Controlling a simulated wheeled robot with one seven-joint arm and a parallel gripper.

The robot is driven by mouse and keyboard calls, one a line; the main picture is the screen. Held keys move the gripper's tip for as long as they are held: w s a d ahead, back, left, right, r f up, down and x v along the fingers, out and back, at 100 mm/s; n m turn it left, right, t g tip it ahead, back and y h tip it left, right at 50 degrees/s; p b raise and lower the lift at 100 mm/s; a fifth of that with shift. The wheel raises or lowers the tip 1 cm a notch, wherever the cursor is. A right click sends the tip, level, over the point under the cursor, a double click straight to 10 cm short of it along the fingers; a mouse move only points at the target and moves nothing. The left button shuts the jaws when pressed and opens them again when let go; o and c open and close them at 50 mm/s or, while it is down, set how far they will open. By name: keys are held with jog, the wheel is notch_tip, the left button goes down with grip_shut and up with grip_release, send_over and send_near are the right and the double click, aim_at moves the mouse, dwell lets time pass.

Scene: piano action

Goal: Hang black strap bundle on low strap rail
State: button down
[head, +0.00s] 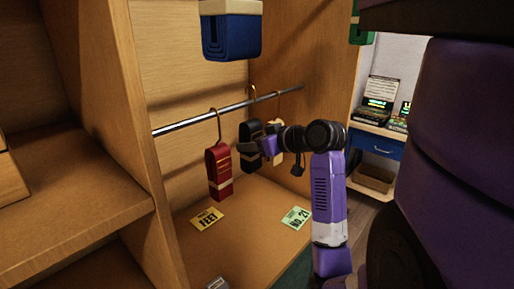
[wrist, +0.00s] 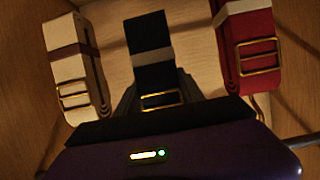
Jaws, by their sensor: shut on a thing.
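The black strap bundle (head: 250,137) is at the low strap rail (head: 200,121), between a red bundle and a cream one. A brass hook rises above it to the rail, and I cannot tell whether the hook bears its weight. My gripper (head: 257,146) is shut on the black bundle from the right side in the head view. In the wrist view the black bundle (wrist: 152,60), with a pale band and brass buckle, stands between my jaws (wrist: 155,98). My gripper hides its lower part.
The red bundle (head: 219,172) hangs to the left and the cream bundle (head: 279,152) close behind my gripper. A blue bundle (head: 231,35) hangs above. The cabinet's wooden divider (head: 130,130) stands left. Yellow (head: 207,219) and green (head: 296,217) cards lie on the cabinet floor.

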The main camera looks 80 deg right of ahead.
jog(key=shift+w+d+f, duration=0.1)
jog(key=shift+w+d, duration=0.1)
jog(key=shift+w, duration=0.1)
jog(key=shift+f+b, duration=0.95)
jog(key=shift+f, duration=0.45)
jog(key=shift+s, duration=0.1)
jog(key=c, duration=0.6)
grip_release()
jog(key=shift+c, duration=0.2)
jog(key=b+v, duration=0.1)
jog(key=v, duration=0.6)
jog(key=shift+s+a, duration=0.25)
jog(key=shift+s, duration=0.05)
jog(key=shift+r, duration=0.15)
